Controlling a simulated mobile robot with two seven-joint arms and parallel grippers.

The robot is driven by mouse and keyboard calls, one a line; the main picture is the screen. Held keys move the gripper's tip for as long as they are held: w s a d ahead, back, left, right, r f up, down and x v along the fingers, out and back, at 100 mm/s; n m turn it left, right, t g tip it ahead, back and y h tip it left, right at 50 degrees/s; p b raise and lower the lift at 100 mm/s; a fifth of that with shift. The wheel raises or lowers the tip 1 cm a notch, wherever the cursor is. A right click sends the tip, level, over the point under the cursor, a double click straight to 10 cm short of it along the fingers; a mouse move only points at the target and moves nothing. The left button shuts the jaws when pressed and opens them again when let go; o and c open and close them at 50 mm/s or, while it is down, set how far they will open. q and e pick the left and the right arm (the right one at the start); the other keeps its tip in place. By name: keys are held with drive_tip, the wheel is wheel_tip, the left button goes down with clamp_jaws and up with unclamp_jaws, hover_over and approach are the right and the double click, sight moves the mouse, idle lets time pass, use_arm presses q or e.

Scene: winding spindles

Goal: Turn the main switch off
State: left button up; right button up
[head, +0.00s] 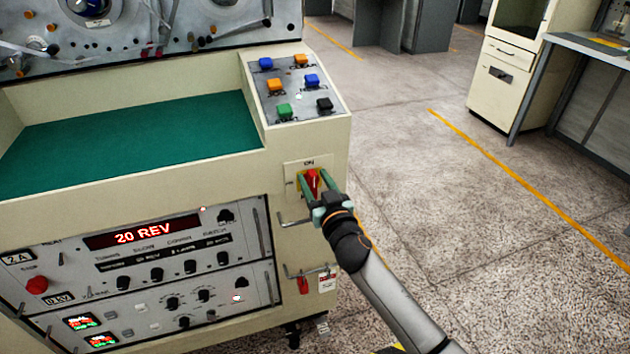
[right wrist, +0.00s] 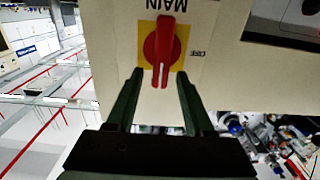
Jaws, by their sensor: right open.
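The main switch is a red rotary handle (head: 312,182) on a yellow plate at the right end of the cream machine's front. "ON" is printed above it in the head view. The right wrist view shows the red handle (right wrist: 163,50) close up, upside down with "MAIN" and "OFF" lettering, its bar lying along the picture's vertical. My right gripper (head: 317,190) is open, its green fingers on either side of the handle. In the right wrist view the fingertips (right wrist: 157,76) stand apart with the handle's end between them; contact cannot be told. My left gripper is out of view.
A panel with coloured buttons (head: 295,88) sits above the switch, beside a green work surface (head: 130,140). A control panel (head: 150,265) with a "20 REV" display is to the left. A metal bar handle (head: 310,270) is below. The floor (head: 450,190) on the right is clear.

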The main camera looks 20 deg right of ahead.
clamp_jaws()
idle(0.4)
